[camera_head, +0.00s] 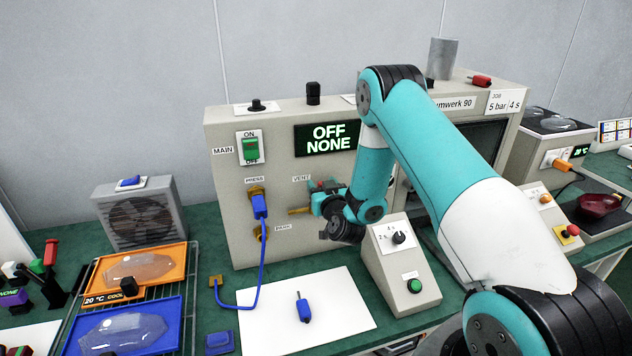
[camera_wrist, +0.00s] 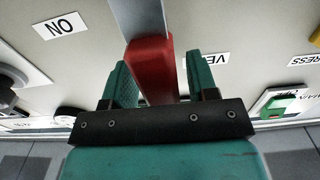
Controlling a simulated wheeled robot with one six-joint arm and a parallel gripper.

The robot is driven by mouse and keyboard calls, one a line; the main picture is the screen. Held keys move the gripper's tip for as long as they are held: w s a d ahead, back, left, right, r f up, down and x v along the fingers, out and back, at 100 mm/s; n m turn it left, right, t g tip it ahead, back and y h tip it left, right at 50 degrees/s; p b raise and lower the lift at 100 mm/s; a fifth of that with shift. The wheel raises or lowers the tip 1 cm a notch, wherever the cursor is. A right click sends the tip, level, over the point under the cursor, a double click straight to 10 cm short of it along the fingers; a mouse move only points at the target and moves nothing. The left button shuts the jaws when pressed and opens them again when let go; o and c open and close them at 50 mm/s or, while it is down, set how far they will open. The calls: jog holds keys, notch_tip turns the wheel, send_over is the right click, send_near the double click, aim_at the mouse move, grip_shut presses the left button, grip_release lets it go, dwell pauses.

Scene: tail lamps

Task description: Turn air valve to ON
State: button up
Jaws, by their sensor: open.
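The air valve's red lever handle (camera_wrist: 152,66) on a grey metal stem shows in the wrist view, in front of the cream panel. My gripper (camera_wrist: 162,80) has its two teal fingers open, one on each side of the red handle; a gap shows at least on the right. An upside-down ON label (camera_wrist: 60,25) is on the panel to the left of the lever. In the head view my gripper (camera_head: 322,194) is at the panel beside the VENT label (camera_head: 301,178) and hides most of the valve. The display (camera_head: 328,138) reads OFF NONE.
A green MAIN rocker switch (camera_head: 250,149) is on the panel's left. A blue plug (camera_head: 260,206) with a blue cable sits in the PRESS port. A sloped box (camera_head: 398,265) with a knob and green button stands below my arm. A white sheet (camera_head: 340,320) holds a blue connector (camera_head: 303,308).

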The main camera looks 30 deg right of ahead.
jog(key=shift+w+a, duration=0.1)
jog(key=shift+w, duration=0.05)
jog(key=shift+c, duration=0.7)
grip_shut()
